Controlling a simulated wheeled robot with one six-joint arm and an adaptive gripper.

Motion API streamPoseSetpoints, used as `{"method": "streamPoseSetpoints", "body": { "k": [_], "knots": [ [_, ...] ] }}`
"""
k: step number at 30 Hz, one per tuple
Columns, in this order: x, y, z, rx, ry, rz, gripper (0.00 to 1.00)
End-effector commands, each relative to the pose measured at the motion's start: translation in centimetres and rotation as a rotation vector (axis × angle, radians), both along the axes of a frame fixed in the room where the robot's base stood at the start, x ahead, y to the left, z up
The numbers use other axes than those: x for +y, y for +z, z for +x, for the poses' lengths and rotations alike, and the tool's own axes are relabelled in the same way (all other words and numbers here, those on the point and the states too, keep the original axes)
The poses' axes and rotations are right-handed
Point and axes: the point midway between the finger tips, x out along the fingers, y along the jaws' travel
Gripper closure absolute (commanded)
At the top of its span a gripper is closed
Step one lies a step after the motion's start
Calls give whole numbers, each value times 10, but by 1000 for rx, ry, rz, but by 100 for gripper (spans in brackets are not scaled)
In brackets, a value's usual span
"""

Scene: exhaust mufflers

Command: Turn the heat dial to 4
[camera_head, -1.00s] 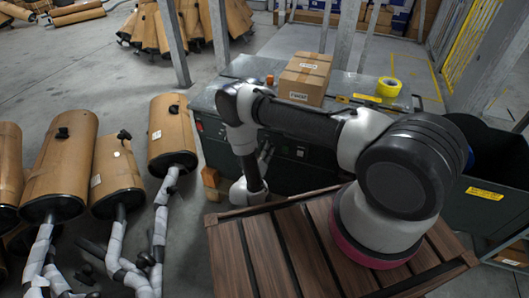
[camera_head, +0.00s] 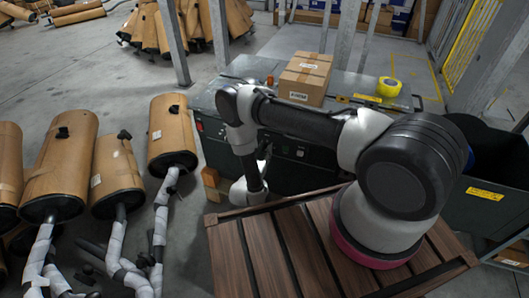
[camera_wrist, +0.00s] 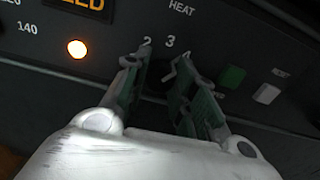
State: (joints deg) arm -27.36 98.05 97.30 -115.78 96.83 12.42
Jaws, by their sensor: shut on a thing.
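The heat dial (camera_wrist: 158,80) is a dark knob under the white word HEAT in the wrist view. It lies between the two fingers of my gripper (camera_wrist: 160,68), which is shut on it. The numbers 2 and 3 show above the fingertips. Much of the dial and the rest of its scale are hidden by the fingers or too dark, so I cannot tell its exact setting. In the head view my gripper (camera_head: 248,192) is low in front of the dark machine (camera_head: 300,152), and the dial is not discernible there.
On the panel, a lit orange lamp (camera_wrist: 77,48) is left of the dial; a green button (camera_wrist: 232,77) and a white button (camera_wrist: 267,93) are right. A carton (camera_head: 304,80) and yellow tape (camera_head: 389,87) sit on the machine.

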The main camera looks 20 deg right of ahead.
Motion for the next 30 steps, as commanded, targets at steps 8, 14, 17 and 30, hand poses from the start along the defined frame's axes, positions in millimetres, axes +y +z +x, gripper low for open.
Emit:
{"method": "streamPoseSetpoints", "body": {
  "k": [8,14,17,30],
  "knots": [
    [1,-1,-1,-42,2,61,97],
    [0,-1,-1,-48,2,69,97],
    [1,-1,-1,-48,2,69,97],
    [0,-1,0,-49,1,69,51]
  ]
}}
